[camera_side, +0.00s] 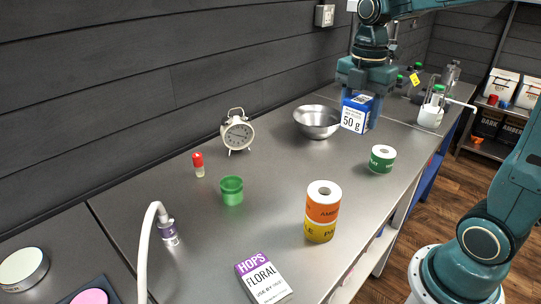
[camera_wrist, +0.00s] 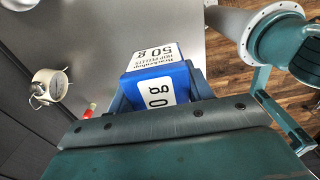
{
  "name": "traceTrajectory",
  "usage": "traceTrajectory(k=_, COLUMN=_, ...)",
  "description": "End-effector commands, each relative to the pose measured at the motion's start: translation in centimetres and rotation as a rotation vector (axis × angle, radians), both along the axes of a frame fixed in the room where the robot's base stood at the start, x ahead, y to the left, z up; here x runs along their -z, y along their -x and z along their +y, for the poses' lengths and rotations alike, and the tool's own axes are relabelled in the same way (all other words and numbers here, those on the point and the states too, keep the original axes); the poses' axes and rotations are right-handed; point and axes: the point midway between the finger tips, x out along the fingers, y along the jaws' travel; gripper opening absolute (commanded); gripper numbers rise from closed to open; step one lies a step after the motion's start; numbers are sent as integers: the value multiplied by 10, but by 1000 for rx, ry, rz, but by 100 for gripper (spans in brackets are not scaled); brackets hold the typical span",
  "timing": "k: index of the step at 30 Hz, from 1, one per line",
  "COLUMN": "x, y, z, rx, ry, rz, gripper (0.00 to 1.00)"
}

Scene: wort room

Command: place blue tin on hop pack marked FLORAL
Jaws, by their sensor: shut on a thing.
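The blue tin (camera_side: 354,116), with a white "50 g" label, is in my gripper (camera_side: 367,98) at the far part of the bench, just right of the steel bowl. My gripper is shut on it. In the wrist view, the tin (camera_wrist: 160,72) sits between the jaws, which are mostly hidden behind the dark gripper body. I cannot tell whether its base touches the bench. The hop pack marked FLORAL (camera_side: 264,281), white with a purple top band, lies flat at the near edge of the bench, well away from the tin.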

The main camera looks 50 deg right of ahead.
Motion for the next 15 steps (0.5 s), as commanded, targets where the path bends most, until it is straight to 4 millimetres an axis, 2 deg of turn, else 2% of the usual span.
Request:
traceTrajectory(k=8, x=-2, y=-5, z=11, rx=-61, ry=0, rz=-1, gripper=25)
traceTrajectory(k=15, x=-5, y=-18, z=44, rx=-236, ry=0, rz=0, gripper=25)
